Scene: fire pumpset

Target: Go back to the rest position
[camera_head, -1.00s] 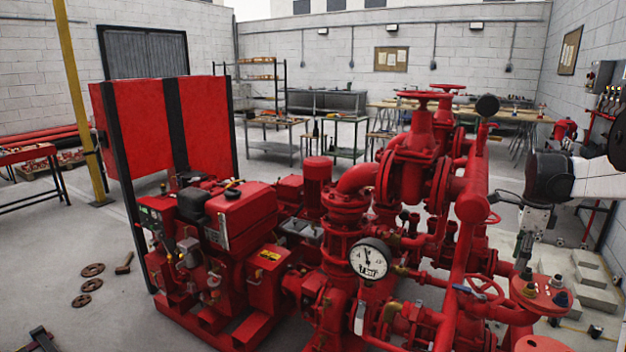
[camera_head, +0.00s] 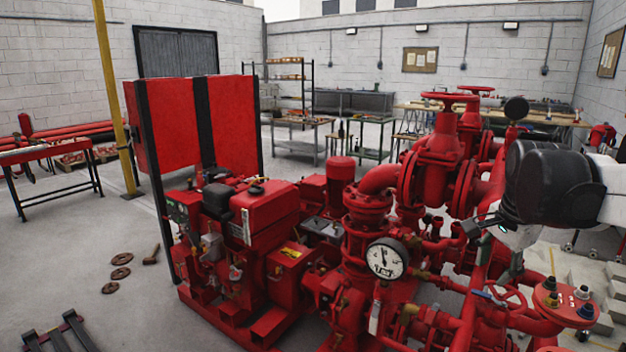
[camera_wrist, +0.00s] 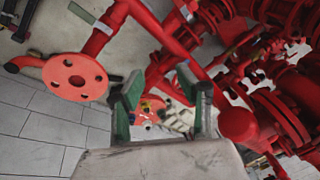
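My gripper (camera_head: 500,262) is at the right of the head view, in front of the red pipework of the pumpset (camera_head: 385,225), below my black and white wrist. In the wrist view, the two greenish fingers of my gripper (camera_wrist: 158,98) stand apart with nothing held between them. Red pipes and a flange with colored fittings show behind the fingers. From these views I cannot tell how close the fingertips are to the pipes.
A pressure gauge (camera_head: 387,258) faces forward on the pumpset. A red handwheel (camera_head: 450,96) tops a tall valve. A flange with colored fittings (camera_head: 566,300) sits right of my gripper. Open floor (camera_head: 95,225) lies at the left, with small discs and a hammer on it.

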